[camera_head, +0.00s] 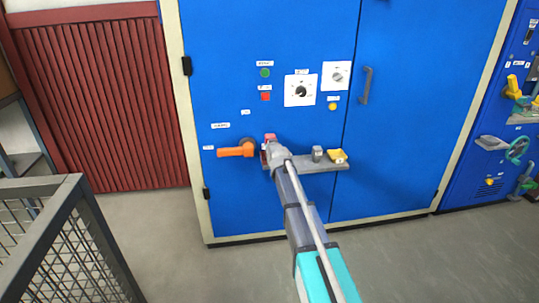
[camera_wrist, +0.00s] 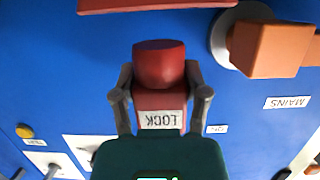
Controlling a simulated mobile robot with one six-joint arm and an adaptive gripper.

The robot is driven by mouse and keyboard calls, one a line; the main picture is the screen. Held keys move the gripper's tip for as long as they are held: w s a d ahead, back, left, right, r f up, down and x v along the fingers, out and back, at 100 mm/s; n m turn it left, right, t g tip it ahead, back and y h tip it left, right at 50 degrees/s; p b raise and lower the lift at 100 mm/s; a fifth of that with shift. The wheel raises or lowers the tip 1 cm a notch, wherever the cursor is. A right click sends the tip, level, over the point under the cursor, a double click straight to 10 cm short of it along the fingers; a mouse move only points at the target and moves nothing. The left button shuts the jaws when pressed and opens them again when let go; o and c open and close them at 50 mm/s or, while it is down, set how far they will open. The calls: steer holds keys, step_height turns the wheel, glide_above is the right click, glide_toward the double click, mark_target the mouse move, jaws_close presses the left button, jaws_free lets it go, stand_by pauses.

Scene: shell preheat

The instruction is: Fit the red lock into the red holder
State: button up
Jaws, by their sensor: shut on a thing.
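My gripper (camera_wrist: 160,88) is shut on the red lock (camera_wrist: 160,65), a red block with a rounded end and a white LOCK label that reads upside down in the wrist view. In the head view the red lock (camera_head: 270,138) shows at the end of my arm, in front of the blue cabinet, near the left end of a grey shelf (camera_head: 310,165). A red edge (camera_wrist: 150,5) crosses the top of the wrist view, apart from the lock. It may be the red holder, but I cannot tell. In the head view my arm partly covers that part of the shelf.
An orange handle (camera_head: 236,150) marked MAINS sticks out close to the left of my gripper. A grey item (camera_head: 317,153) and a yellow item (camera_head: 338,156) sit on the shelf to the right. Knobs and buttons are above. A mesh-sided frame (camera_head: 65,240) stands at lower left.

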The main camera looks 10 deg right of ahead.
steer(key=shift+w+f+b, duration=0.45)
steer(key=shift+f+b, duration=1.6)
steer(key=shift+f+b, duration=0.35)
steer(key=o, duration=1.2)
steer(key=shift+r+p, duration=0.25)
steer(key=shift+p, duration=0.05)
